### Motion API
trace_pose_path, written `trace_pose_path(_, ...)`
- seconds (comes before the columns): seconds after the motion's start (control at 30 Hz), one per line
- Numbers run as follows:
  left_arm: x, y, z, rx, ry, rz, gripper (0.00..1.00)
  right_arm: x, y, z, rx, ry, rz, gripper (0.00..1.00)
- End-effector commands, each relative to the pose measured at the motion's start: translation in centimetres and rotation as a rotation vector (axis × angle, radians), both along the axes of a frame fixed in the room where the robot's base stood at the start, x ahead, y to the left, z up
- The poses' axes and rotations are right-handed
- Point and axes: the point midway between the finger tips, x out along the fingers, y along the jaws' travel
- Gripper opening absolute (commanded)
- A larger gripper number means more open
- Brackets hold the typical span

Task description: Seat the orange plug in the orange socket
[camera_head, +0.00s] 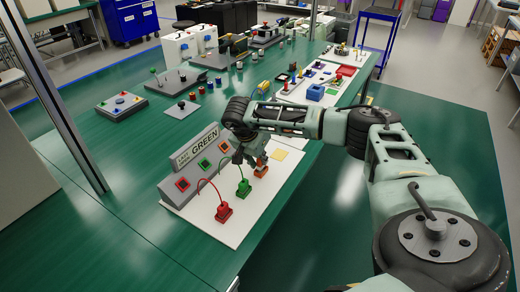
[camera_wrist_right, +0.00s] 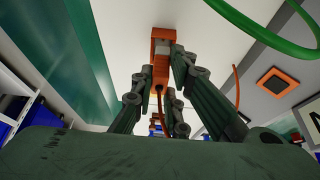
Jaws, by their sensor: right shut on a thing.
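The orange plug (camera_head: 261,170) is between the fingers of my right gripper (camera_head: 252,158), at the far end of the white mat. In the right wrist view the fingers (camera_wrist_right: 165,85) are shut on the orange plug (camera_wrist_right: 160,65), whose cable trails back between them. I cannot tell whether the plug touches the mat. The orange socket (camera_head: 223,147) is in the grey sloped panel left of the gripper; it also shows at the right of the right wrist view (camera_wrist_right: 277,81), empty and apart from the plug. My left gripper is not in view.
A green plug (camera_head: 244,187) and a red plug (camera_head: 224,212) with arched cables stand on the white mat (camera_head: 235,230). The panel also has a green socket (camera_head: 204,164), a red socket (camera_head: 183,183) and a sign (camera_head: 196,147) reading GREEN. A yellow square (camera_head: 279,154) lies nearby.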

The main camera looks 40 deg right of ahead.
Motion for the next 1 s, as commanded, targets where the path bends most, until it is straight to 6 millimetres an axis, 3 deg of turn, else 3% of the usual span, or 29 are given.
trace_pose_path(0.77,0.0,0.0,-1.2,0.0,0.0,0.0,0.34,0.0,0.0,-2.0,0.0,0.0,0.0,0.0)
trace_pose_path(0.8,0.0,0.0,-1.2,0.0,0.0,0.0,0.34,0.0,0.0,-1.9,0.0,0.0,0.0,0.16)
trace_pose_path(1.0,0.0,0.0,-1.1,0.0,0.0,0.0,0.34,0.0,0.0,-1.9,0.0,0.0,0.0,0.33)
